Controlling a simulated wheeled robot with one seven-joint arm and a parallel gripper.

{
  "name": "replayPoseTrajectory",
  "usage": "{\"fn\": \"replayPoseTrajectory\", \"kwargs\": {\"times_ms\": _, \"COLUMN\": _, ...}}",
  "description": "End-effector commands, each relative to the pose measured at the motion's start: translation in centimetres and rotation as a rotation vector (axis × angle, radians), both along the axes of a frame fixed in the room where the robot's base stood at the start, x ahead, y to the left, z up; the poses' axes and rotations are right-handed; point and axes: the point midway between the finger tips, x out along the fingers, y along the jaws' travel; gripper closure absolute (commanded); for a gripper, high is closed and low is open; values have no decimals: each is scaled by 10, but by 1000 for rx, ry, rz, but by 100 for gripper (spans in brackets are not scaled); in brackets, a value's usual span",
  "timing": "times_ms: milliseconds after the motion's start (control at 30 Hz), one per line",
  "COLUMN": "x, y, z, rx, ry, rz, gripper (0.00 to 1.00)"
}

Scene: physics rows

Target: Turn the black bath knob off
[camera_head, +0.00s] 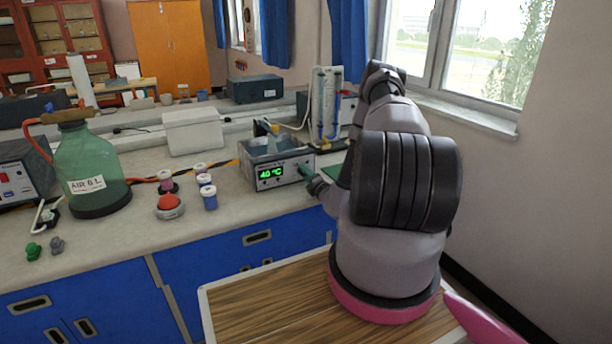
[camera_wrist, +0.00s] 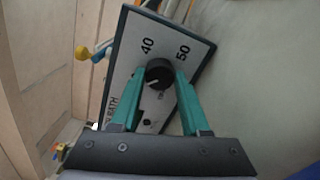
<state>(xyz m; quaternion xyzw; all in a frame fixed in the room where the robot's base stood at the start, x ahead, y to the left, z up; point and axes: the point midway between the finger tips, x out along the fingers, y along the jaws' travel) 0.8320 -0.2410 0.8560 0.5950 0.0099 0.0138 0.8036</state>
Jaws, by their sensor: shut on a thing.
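The water bath (camera_head: 277,166) stands on the bench with a green display reading 40 °C. Its front panel (camera_wrist: 128,70) fills the middle of the wrist view, with the marks 40 and 50. The black bath knob (camera_wrist: 159,74) sits on that panel between my two green fingers, its white pointer line showing. My gripper (camera_wrist: 160,84) is shut on the knob, one finger on each side. In the head view my gripper (camera_head: 306,172) reaches the panel's right side, and the knob is hidden there.
A red button (camera_head: 169,206) and several small vials (camera_head: 208,193) stand left of the bath. A green glass bottle (camera_head: 90,168) is farther left. A glass apparatus (camera_head: 326,105) stands close behind the bath.

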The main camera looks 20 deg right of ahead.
Motion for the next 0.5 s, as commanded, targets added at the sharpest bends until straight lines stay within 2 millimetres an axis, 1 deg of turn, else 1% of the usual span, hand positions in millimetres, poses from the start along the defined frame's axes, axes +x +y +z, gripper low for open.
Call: {"fn": "replayPoseTrajectory", "kwargs": {"times_ms": 500, "x": -1, "y": 1, "z": -2, "rx": -491, "ry": -13, "rz": 3, "gripper": 100}}
